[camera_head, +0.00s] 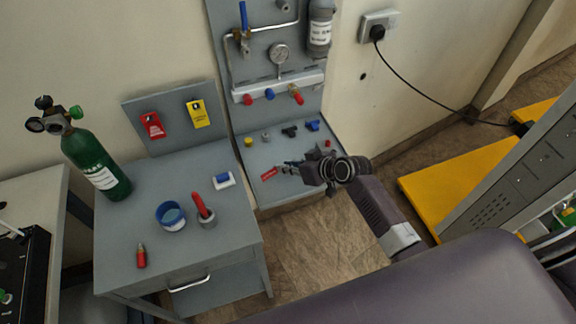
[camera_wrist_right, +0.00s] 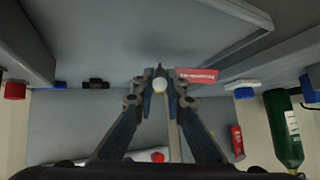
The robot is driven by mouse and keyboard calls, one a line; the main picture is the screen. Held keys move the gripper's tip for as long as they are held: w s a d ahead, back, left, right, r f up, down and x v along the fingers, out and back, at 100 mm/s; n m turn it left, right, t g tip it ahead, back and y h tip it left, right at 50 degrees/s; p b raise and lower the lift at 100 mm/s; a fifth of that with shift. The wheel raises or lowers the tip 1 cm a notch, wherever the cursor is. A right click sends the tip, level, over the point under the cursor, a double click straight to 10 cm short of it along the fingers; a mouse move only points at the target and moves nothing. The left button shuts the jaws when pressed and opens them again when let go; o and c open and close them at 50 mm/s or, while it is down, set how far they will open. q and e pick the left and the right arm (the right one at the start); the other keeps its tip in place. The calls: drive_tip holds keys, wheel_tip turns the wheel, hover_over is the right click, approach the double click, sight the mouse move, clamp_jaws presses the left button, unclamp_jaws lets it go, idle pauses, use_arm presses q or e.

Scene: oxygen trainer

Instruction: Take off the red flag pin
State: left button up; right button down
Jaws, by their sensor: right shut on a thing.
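The red flag pin (camera_head: 268,174) shows as a small red tag with pale lettering over the grey shelf of the panel. In the right wrist view the red flag (camera_wrist_right: 197,75) lies just right of my fingertips. My right gripper (camera_head: 284,167) reaches in from the right, its fingers closed beside the flag. In the right wrist view the fingertips (camera_wrist_right: 160,74) are together, with a pale round end and a thin rod between the fingers. The gripper is shut on the pin; the exact contact is partly hidden. My left gripper is not in view.
The grey panel carries a gauge (camera_head: 278,53) and a manifold (camera_head: 277,88) with coloured knobs. Several small fittings stand on its shelf (camera_head: 256,183). To the left, a cabinet holds a green cylinder (camera_head: 94,166), a blue tub (camera_head: 171,216) and a red-handled tool (camera_head: 201,205).

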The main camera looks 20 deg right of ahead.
drive_tip(key=shift+f, duration=0.15)
drive_tip(key=c, duration=2.4)
unclamp_jaws()
drive_tip(key=o, duration=0.5)
drive_tip(key=v, duration=1.2)
